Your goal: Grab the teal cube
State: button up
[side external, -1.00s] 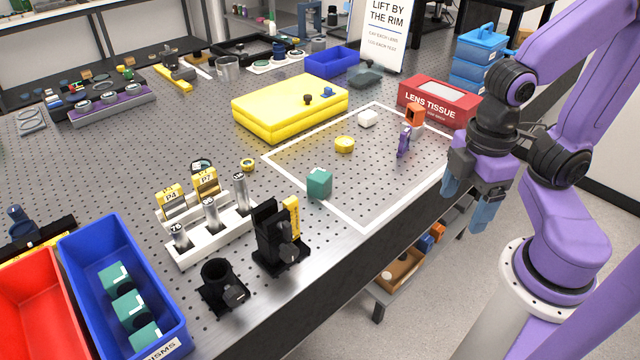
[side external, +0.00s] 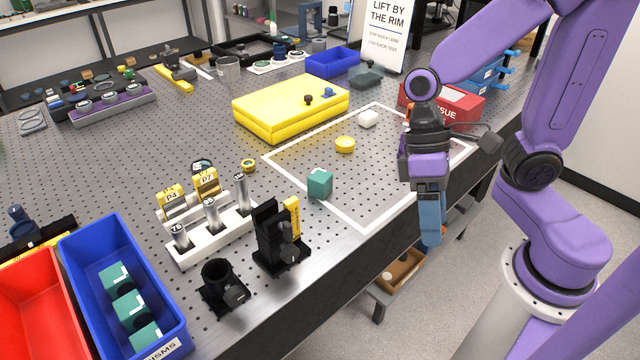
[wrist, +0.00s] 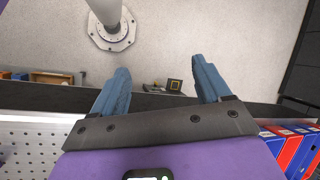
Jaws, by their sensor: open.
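The wrist view does not show the cube. Several other teal cubes (side external: 130,306) lie in the blue bin (side external: 84,262) at the front left.
Inside the outline are a yellow disc (side external: 345,144) and a white block (side external: 368,119). A yellow case (side external: 290,105) stands behind, and a red tissue box (side external: 468,105) at the right. A black mount (side external: 280,240) and white rack (side external: 190,256) stand left of the cube.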

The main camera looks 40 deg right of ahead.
aim_at(329, 179)
jog(key=w+a+r+m+t+y, duration=0.3)
jog(key=w+a+m+y, duration=0.85)
jog(key=w+m, duration=0.25)
jog(key=w+m+t, duration=0.5)
jog(key=w, duration=0.2)
jog(key=w+d+f+m+t+h, duration=0.1)
jog(key=d+f+m+t+h, duration=0.1)
jog(key=d+m+t, duration=0.1)
jog(key=w+d+f+m+t+h, duration=0.2)
jog(key=d+f+m+t, duration=0.1)
jog(key=m, duration=0.4)
jog(key=w+d+f+m+t+h, duration=0.2)
jog(key=d+f+m+t+h, duration=0.1)
jog(key=d+m+t, duration=0.1)
jog(key=shift+w+d+m, duration=0.1)
jog(key=shift+d+m, duration=0.6)
jog(key=shift+d, duration=0.15)
jog(key=d+f+m+h, duration=0.1)
jog(key=s+d+f+m, duration=0.1)
jog(key=s+d+f+m+h, duration=0.1)
jog(key=shift+s+f+h, duration=0.25)
jog(key=shift+f+h, duration=0.1)
jog(key=shift+f, duration=0.1)
jog(key=shift+x, duration=1)
jog(key=shift+w, duration=0.1)
